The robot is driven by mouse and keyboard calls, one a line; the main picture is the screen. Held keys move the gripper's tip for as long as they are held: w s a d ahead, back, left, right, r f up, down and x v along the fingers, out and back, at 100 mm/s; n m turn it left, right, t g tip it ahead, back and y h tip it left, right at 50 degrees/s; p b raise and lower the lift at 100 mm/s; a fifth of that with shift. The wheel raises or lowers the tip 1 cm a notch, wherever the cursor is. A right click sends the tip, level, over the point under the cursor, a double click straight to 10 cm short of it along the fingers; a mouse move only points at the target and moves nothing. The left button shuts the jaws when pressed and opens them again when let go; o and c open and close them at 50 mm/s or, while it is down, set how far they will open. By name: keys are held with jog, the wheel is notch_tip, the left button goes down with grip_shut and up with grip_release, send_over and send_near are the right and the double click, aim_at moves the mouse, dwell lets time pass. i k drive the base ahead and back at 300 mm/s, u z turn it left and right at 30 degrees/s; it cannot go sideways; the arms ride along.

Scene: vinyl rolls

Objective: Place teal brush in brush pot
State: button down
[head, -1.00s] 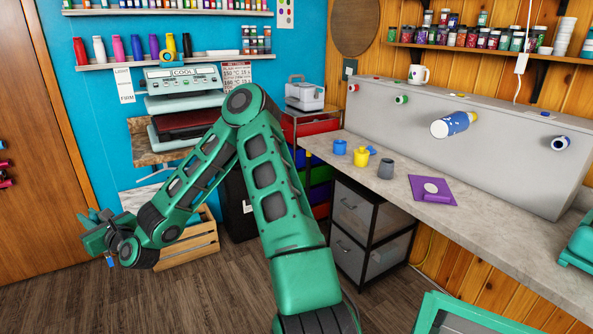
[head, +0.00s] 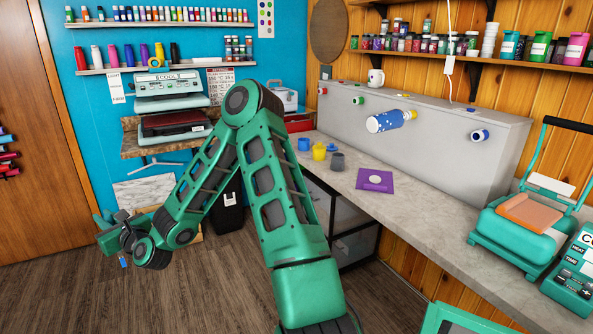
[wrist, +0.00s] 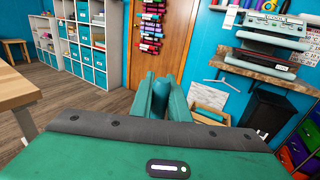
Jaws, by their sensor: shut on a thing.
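My gripper (head: 112,236) is at the far left of the head view, low over the floor and far from the counter. In the wrist view my gripper (wrist: 160,88) is shut, with a teal piece (wrist: 160,100) between its fingers. I take this for the teal brush; most of it is hidden. A small blue tip shows below the gripper in the head view, too small to identify. The grey one may be the brush pot; I cannot tell for certain.
A purple sheet (head: 375,180) lies on the counter (head: 420,208) right of the cups. Vinyl rolls (head: 388,121) stick out from the grey panel behind. A teal heat press (head: 525,222) stands at the right. A wooden crate (wrist: 210,112) is near the gripper.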

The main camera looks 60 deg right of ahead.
aim_at(337, 166)
jog(key=z, duration=1.1)
jog(key=i, duration=1)
jog(key=u, duration=0.05)
